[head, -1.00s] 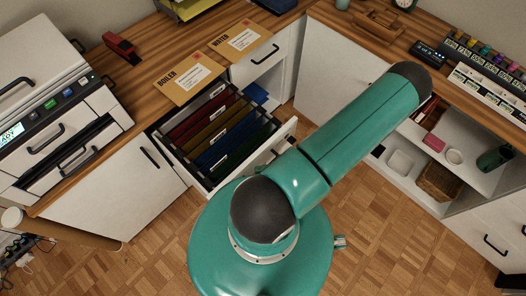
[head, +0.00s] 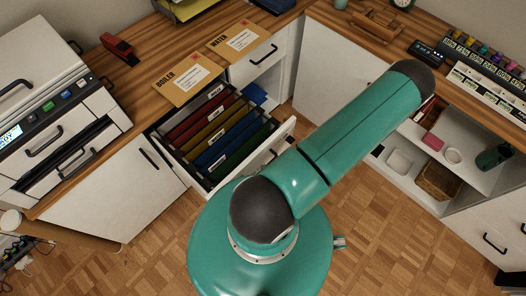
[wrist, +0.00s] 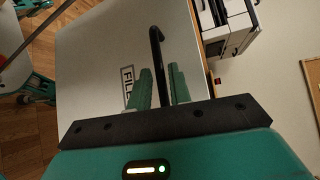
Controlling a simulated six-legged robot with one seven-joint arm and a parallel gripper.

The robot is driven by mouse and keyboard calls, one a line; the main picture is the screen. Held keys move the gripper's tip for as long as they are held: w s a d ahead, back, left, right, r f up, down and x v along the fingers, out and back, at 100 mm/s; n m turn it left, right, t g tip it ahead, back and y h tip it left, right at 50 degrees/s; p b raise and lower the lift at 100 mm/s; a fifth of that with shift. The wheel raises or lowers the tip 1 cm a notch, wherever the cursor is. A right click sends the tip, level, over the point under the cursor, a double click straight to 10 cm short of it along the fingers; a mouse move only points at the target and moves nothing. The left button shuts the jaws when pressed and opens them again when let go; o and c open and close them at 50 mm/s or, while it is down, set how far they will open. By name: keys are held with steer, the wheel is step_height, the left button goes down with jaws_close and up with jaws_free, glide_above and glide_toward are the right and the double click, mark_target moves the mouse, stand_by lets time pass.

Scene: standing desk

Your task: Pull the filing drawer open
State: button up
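The filing drawer (head: 286,138) stands pulled out from the corner desk unit in the head view, with several coloured hanging folders (head: 222,135) inside. In the wrist view its pale front (wrist: 95,55) shows a FILE label (wrist: 128,86) and a black bar handle (wrist: 157,50). My gripper (wrist: 161,78) has one green finger on each side of this handle, close against it, and looks shut on it. In the head view my arm hides the gripper, the handle and part of the drawer front.
Two envelopes marked BOILER (head: 188,80) and WATER (head: 238,42) lie on the desktop above the drawer. A white cupboard door (head: 110,190) is left of it. Open shelves with a basket (head: 438,182) stand at right. Parquet floor (head: 365,235) in front is clear.

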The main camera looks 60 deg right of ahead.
steer(key=v, duration=1.1)
steer(key=shift+w+r, duration=0.1)
steer(key=w+d+r+n+g+y, duration=0.2)
steer(key=w+d+r+n+g, duration=0.25)
steer(key=w+r+g, duration=0.6)
steer(key=w+a+r+n+g+h, duration=0.2)
steer(key=w+r, duration=0.4)
steer(key=w+a+r+n+g+h, duration=0.2)
steer(key=w+a+r, duration=0.1)
steer(key=w+r, duration=0.35)
steer(key=w+a+r+n+h, duration=0.2)
steer(key=w+a+r+h, duration=0.3)
steer(key=a+r, duration=0.55)
steer(key=a+r+n+t, duration=0.1)
steer(key=a+r+t, duration=0.1)
steer(key=a+r, duration=0.2)
steer(key=a+r+n+t+h, duration=0.1)
steer(key=a+r, duration=0.4)
steer(key=a, duration=0.6)
steer(key=n+t, duration=0.1)
steer(key=t, duration=0.1)
steer(key=shift+r+t, duration=0.3)
steer(key=shift+t, duration=0.05)
